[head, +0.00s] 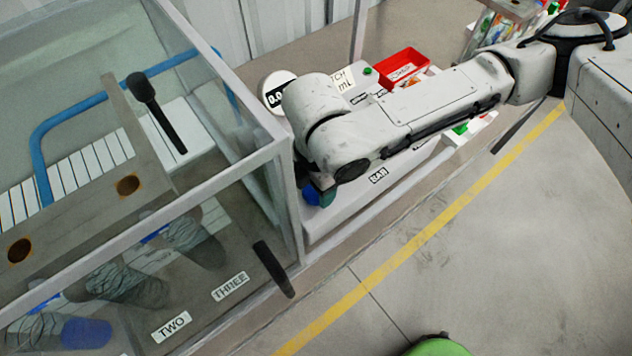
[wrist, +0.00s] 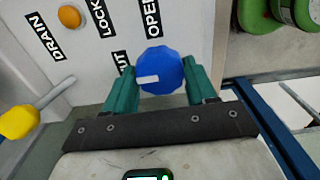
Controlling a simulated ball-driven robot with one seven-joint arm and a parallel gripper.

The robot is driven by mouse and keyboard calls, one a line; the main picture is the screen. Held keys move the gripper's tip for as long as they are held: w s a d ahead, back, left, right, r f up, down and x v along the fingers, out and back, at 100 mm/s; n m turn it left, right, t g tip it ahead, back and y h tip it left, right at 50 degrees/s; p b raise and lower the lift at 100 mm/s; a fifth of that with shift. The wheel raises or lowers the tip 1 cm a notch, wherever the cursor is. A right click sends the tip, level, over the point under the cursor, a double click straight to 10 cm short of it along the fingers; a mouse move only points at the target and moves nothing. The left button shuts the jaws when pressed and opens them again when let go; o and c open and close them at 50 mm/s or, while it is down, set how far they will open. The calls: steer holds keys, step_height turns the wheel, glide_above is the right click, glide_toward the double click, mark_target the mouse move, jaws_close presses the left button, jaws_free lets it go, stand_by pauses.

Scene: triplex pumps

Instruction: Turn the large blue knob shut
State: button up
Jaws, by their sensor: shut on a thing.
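The large blue knob (wrist: 163,66) is faceted and sits on a pale panel in the wrist view. Its white mark points left, towards a label of which "UT" can be read; the "OPEN" label (wrist: 152,18) is above the knob. My gripper (wrist: 161,73) has green fingers, one on each side of the knob, and is shut on it. In the head view the blue knob (head: 311,195) shows small at the near end of the white cabinet, beside a green finger of my gripper (head: 326,196). My wrist hides most of the gripper there.
A yellow-ended lever (wrist: 18,122) juts out left of my gripper, and an orange button (wrist: 69,17) is above it. Green round parts (wrist: 258,16) are at upper right. A glazed enclosure (head: 225,170) stands left of my arm. The floor (head: 490,240) at right is mostly clear.

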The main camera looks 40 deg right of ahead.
steer(key=o, duration=1)
steer(key=shift+o, duration=0.2)
step_height(320, 180, up, 11)
steer(key=shift+f, duration=0.15)
stand_by(0.3)
